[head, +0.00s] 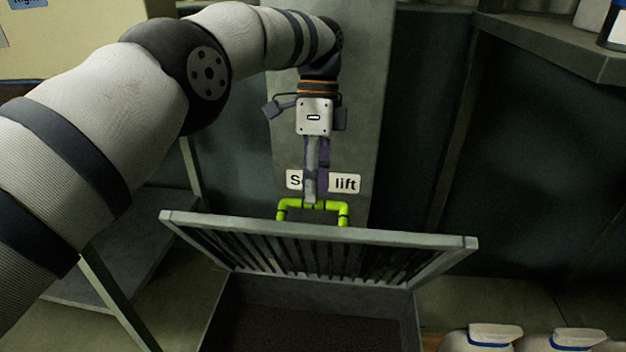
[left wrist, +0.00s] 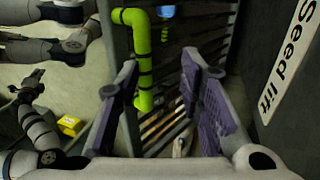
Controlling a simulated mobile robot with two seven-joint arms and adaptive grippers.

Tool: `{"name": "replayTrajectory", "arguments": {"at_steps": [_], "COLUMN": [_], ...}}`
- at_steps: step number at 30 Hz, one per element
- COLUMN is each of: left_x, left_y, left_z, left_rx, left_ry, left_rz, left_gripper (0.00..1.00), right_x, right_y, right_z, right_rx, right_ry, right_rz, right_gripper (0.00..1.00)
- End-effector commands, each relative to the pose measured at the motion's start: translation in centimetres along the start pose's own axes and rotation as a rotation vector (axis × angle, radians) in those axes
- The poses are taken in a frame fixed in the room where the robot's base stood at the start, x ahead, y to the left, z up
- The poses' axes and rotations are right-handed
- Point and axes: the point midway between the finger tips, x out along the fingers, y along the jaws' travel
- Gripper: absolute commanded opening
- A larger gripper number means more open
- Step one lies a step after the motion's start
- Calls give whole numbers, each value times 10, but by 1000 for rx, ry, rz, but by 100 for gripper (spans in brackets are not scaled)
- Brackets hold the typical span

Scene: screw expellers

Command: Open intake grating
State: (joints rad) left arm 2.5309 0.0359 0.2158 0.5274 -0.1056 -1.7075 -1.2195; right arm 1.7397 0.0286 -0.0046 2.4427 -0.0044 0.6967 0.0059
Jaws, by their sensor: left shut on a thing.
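The intake grating (head: 320,252) is a grey framed panel with dark slats. It stands tilted up, with its wide rail raised over the dark intake opening (head: 310,332). A bright green handle (head: 343,214) sits at the raised rail; it also shows in the left wrist view (left wrist: 142,60). My left gripper (head: 314,203) points down and is shut on the handle's crossbar, one finger on each side. In the left wrist view its purple-padded fingers (left wrist: 158,90) flank the lower handle. Parts of my other arm show at the left there; its jaw state is unclear.
A grey post with a "Seed lift" label (head: 345,183) stands right behind my left gripper. White containers (head: 480,338) with blue bands stand at the lower right. A shelf (head: 550,45) juts out at the upper right. A yellow box (left wrist: 70,125) lies on the floor.

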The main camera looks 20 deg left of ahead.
Motion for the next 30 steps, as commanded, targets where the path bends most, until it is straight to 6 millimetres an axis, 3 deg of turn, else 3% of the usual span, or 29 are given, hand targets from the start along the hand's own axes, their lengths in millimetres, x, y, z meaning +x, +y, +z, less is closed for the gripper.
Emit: {"name": "replayTrajectory", "arguments": {"at_steps": [1, 3, 6, 30], "left_x": [17, 17, 16, 14], "left_y": [-7, -7, -7, -6], "left_z": [3, 3, 3, 1], "left_rx": [-8, -8, -9, -9], "left_ry": [-9, -9, -8, -5], "left_rz": [2, 1, 0, -4], "left_gripper": [29, 43, 51, 46], "right_x": [2, 2, 2, 0], "right_y": [0, 0, 0, 0], "right_z": [-1, -1, -1, 0], "right_rx": [0, 0, 0, 0], "right_ry": [-3, -3, -2, 0], "right_rz": [0, 0, 0, 0], "right_gripper": [0, 0, 0, 0]}}
